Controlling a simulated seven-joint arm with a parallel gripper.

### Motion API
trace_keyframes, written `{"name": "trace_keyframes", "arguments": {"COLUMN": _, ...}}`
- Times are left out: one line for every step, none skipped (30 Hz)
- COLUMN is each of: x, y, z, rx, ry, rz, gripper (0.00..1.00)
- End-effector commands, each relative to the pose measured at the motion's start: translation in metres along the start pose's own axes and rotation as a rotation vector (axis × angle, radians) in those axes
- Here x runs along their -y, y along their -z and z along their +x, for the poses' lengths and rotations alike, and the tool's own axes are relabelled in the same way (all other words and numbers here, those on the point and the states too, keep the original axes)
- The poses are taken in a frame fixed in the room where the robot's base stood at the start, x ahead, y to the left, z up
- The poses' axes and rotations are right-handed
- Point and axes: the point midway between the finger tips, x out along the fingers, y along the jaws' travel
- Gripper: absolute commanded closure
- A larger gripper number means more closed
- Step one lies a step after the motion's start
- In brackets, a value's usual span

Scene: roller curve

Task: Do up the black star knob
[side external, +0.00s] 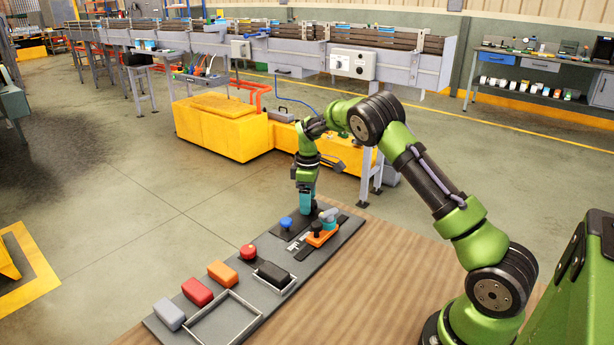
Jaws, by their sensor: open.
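A small black knob (316,227), which looks like the star knob, stands on an orange block (321,238) near the far end of the grey board. Its lobes and thread are too small to make out. My gripper (306,208), with teal fingers, points down just behind and to the left of the knob, apart from it as far as I can tell. It is open, and I see nothing held in it. The gap between the fingers is hard to see from this side.
A blue knob (286,222) is left of my gripper, and a grey-blue lever-like part (328,214) is right of it. A red button (248,251), a black block (273,274), several coloured blocks and an empty frame (190,325) lie nearer. The wooden table (370,290) is clear.

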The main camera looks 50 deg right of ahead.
Motion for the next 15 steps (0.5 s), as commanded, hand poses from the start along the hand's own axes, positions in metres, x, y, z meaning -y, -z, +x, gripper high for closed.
{"name": "trace_keyframes", "arguments": {"x": 0.0001, "y": 0.0, "z": 0.0001, "rx": 0.0, "ry": 0.0, "rz": 0.0, "gripper": 0.25}}
{"name": "trace_keyframes", "arguments": {"x": 0.0001, "y": 0.0, "z": 0.0001, "rx": 0.0, "ry": 0.0, "rz": 0.0, "gripper": 0.25}}
{"name": "trace_keyframes", "arguments": {"x": 0.0001, "y": 0.0, "z": 0.0, "rx": 0.0, "ry": 0.0, "rz": 0.0, "gripper": 0.25}}
{"name": "trace_keyframes", "arguments": {"x": 0.0001, "y": 0.0, "z": 0.0, "rx": 0.0, "ry": 0.0, "rz": 0.0, "gripper": 0.25}}
{"name": "trace_keyframes", "arguments": {"x": 0.0001, "y": 0.0, "z": 0.0, "rx": 0.0, "ry": 0.001, "rz": 0.0, "gripper": 0.28}}
{"name": "trace_keyframes", "arguments": {"x": 0.0001, "y": 0.0, "z": -0.0001, "rx": 0.0, "ry": 0.001, "rz": 0.0, "gripper": 0.34}}
{"name": "trace_keyframes", "arguments": {"x": 0.0001, "y": 0.0, "z": -0.0001, "rx": 0.0, "ry": 0.001, "rz": 0.0, "gripper": 0.39}}
{"name": "trace_keyframes", "arguments": {"x": 0.0001, "y": 0.0, "z": -0.0001, "rx": 0.0, "ry": 0.001, "rz": 0.0, "gripper": 0.44}}
{"name": "trace_keyframes", "arguments": {"x": 0.0001, "y": 0.0, "z": -0.0002, "rx": 0.0, "ry": 0.001, "rz": 0.0, "gripper": 0.5}}
{"name": "trace_keyframes", "arguments": {"x": 0.0001, "y": 0.0, "z": -0.0002, "rx": 0.0, "ry": 0.001, "rz": 0.0, "gripper": 0.54}}
{"name": "trace_keyframes", "arguments": {"x": 0.0001, "y": 0.0, "z": -0.0002, "rx": 0.0, "ry": 0.001, "rz": 0.0, "gripper": 0.59}}
{"name": "trace_keyframes", "arguments": {"x": 0.0001, "y": 0.0, "z": -0.0003, "rx": 0.0, "ry": 0.001, "rz": 0.0, "gripper": 0.65}}
{"name": "trace_keyframes", "arguments": {"x": 0.0001, "y": 0.0, "z": -0.0003, "rx": 0.0, "ry": 0.001, "rz": 0.0, "gripper": 0.7}}
{"name": "trace_keyframes", "arguments": {"x": 0.0001, "y": 0.0, "z": -0.0003, "rx": 0.0, "ry": 0.001, "rz": 0.0, "gripper": 0.74}}
{"name": "trace_keyframes", "arguments": {"x": 0.0, "y": 0.0, "z": -0.0003, "rx": 0.0, "ry": 0.001, "rz": 0.0, "gripper": 0.8}}
